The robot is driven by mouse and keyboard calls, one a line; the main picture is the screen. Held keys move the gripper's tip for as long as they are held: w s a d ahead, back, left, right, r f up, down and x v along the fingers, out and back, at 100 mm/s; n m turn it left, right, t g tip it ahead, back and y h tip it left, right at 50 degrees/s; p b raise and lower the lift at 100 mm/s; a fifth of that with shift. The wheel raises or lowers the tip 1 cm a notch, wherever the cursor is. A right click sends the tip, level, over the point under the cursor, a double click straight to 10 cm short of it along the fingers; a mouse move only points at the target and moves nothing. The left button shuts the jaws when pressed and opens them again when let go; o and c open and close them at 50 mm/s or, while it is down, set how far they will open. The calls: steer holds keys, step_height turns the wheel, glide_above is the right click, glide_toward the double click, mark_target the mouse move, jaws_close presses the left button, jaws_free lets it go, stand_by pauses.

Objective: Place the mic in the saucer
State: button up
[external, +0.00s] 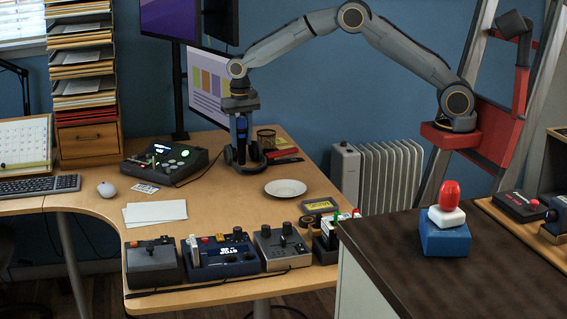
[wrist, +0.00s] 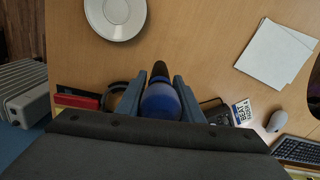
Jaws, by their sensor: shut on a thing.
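The mic is blue with a dark end. It is between the jaws of my gripper (external: 243,156), which points down over the back of the wooden desk. In the wrist view the mic (wrist: 161,101) shows between the two fingers of my gripper (wrist: 160,92). In the external view the blue part of the mic (external: 241,129) shows between the jaws. The saucer (external: 285,188) is a round white dish lying flat and empty on the desk, in front and to the right of my gripper. It also shows at the top left of the wrist view (wrist: 115,27).
A control box (external: 165,162) with lit buttons stands left of my gripper. Papers (external: 155,212) and several consoles (external: 222,256) line the front. Desk around the saucer is clear.

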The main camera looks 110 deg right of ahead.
steer(key=s+a+r+p, duration=0.1)
steer(key=s+a, duration=0.3)
steer(key=s, duration=0.3)
steer(key=s+a+r+p, duration=0.1)
steer(key=s+a, duration=0.3)
steer(key=s, duration=0.2)
step_height(320, 180, down, 10)
steer(key=p, duration=0.3)
steer(key=shift+s+f, duration=0.25)
steer(key=shift+s, duration=0.15)
steer(key=shift+f, duration=0.15)
steer(key=o, duration=1.2)
